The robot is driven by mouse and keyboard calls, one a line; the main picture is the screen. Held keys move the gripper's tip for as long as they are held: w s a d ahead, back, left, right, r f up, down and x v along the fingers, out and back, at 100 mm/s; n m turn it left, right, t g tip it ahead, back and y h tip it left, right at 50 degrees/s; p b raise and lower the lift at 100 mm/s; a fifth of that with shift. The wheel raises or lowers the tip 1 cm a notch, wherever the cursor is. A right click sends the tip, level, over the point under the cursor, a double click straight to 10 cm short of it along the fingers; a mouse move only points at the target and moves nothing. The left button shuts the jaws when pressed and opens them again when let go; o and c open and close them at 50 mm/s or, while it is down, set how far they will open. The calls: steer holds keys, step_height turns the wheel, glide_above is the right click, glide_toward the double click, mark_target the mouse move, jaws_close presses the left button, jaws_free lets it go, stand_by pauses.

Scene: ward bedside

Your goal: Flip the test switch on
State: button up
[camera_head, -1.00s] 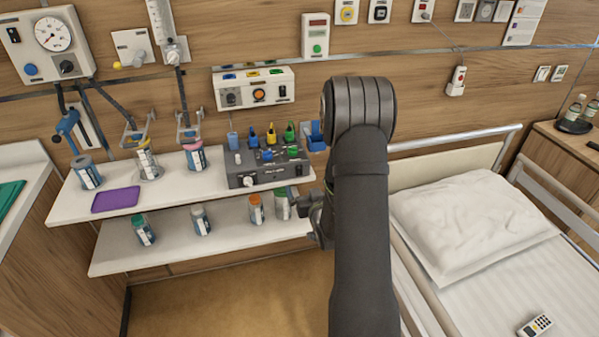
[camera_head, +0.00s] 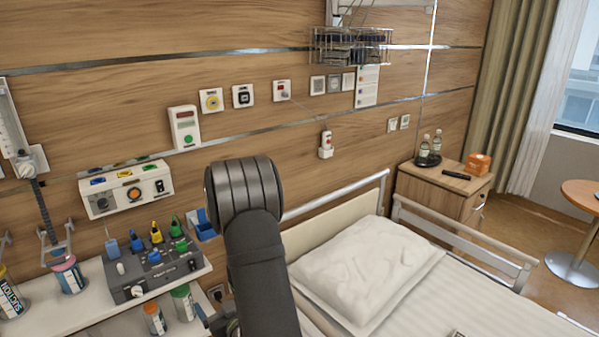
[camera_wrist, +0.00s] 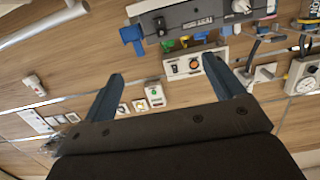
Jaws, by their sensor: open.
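No switch is legibly labelled as the test switch. In the head view my arm mostly hides the gripper.
A blue holder (camera_head: 203,224) stands beside the grey box. A small wall unit with a green button (camera_head: 184,127) is above. Jars line the shelves at left. The bed rail (camera_head: 335,196) and pillow (camera_head: 365,270) are at right.

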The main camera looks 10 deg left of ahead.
steer(key=c, duration=0.7)
steer(key=shift+w+a, duration=0.15)
steer(key=c, duration=0.4)
steer(key=w+n+y, duration=0.1)
steer(key=w+a+n+g, duration=0.1)
steer(key=n, duration=0.1)
steer(key=w+n+y, duration=0.1)
steer(key=n, duration=0.1)
steer(key=shift+a+r+g+y, duration=0.3)
steer(key=shift+a+r+g, duration=0.05)
steer(key=shift+a+g, duration=0.05)
jaws_close()
steer(key=w+d+f+n+g+y, duration=0.1)
steer(key=n+g, duration=0.4)
steer(key=n, duration=0.5)
steer(key=w+d+f+n+g+y, duration=0.1)
steer(key=w+n+g, duration=0.4)
steer(key=n, duration=0.6)
steer(key=shift+w+d+f+y, duration=0.3)
steer(key=shift+w+d+f, duration=0.25)
steer(key=shift+d, duration=0.55)
steer(key=shift+r, duration=0.1)
